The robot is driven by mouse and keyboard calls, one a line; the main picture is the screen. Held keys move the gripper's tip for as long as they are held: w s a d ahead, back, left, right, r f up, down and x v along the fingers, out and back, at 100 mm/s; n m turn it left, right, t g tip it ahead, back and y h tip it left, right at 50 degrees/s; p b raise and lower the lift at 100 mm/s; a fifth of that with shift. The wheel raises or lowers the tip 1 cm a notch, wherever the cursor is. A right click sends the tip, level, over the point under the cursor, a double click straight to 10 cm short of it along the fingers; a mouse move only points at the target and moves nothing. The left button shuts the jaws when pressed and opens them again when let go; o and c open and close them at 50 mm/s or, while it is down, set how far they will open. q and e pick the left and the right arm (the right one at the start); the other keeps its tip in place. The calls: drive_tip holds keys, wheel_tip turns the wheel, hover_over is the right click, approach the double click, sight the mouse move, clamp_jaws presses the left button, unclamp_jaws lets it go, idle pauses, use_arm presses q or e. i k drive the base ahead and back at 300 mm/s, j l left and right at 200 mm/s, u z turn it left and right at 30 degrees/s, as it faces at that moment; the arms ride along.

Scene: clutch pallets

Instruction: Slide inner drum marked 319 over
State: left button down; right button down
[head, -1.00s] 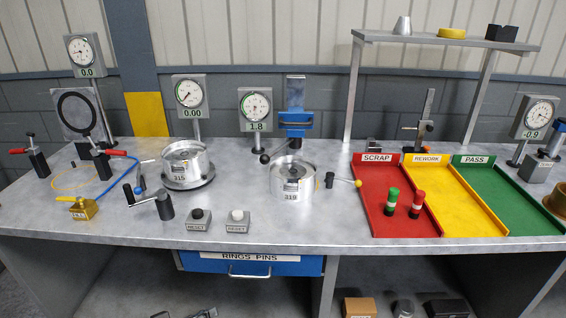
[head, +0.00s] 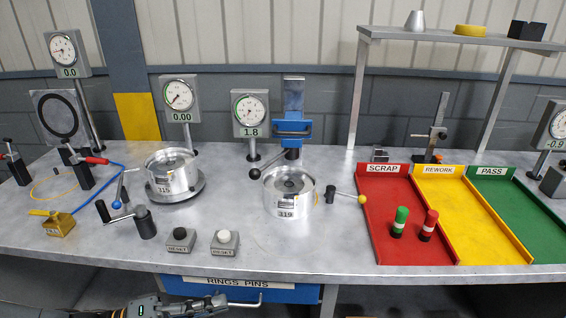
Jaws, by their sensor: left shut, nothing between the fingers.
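The silver inner drum marked 319 (head: 290,207) stands upright on the grey bench near its middle, in front of a blue-clamped gauge stand (head: 292,128). A second silver drum, with a label that looks like 315 (head: 168,182), rests on a round turntable plate (head: 193,195) to the left. My left gripper (head: 212,303) is shut and empty at the bottom edge, low in front of the bench and apart from both drums. My right gripper is out of view.
Two reset buttons (head: 225,243) and a hand crank (head: 146,222) stand near the front edge. The red scrap lane (head: 385,195) holds a green plug (head: 399,221) and a red plug (head: 428,225). A blue drawer (head: 290,293) hangs below. Bench in front of drum 319 is clear.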

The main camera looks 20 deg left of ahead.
sight(289, 192)
drive_tip(key=i, duration=1.15)
